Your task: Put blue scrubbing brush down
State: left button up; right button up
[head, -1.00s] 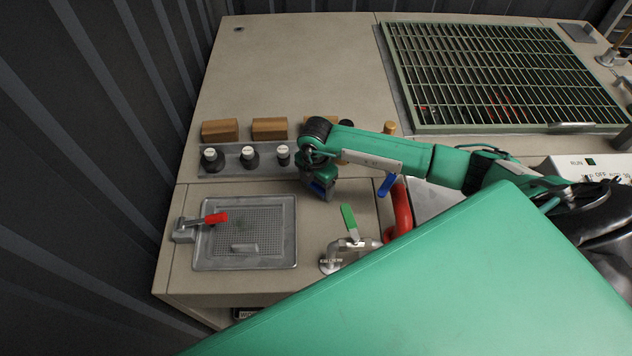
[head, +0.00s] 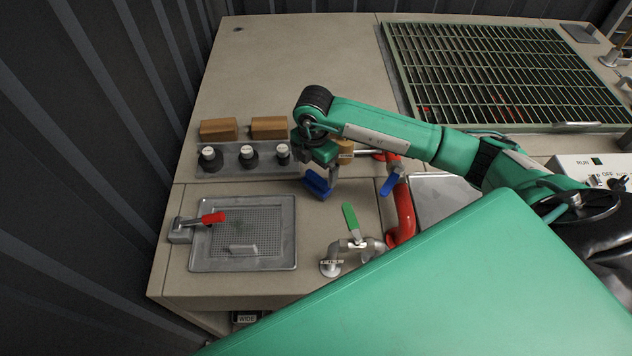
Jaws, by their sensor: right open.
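The blue scrubbing brush (head: 318,188) shows as a small blue block on the beige counter, just right of the row of black knobs. My right gripper (head: 326,172) is directly above and behind it, with its jaws open, pointing down. The gripper covers part of the brush, and I cannot tell whether the fingers still touch it. My left gripper is not in view.
Wooden blocks (head: 218,129) stand behind the black knobs (head: 249,157). A green-handled valve (head: 351,220), a blue lever (head: 390,185) and a red pipe (head: 403,212) stand to the right. A grey mesh-floored tray (head: 243,263) with a red lever (head: 213,218) lies front left.

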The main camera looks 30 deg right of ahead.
aim_at(314, 176)
notch_tip(314, 176, up, 7)
jog(key=shift+f+b, duration=0.15)
jog(key=shift+b, duration=0.3)
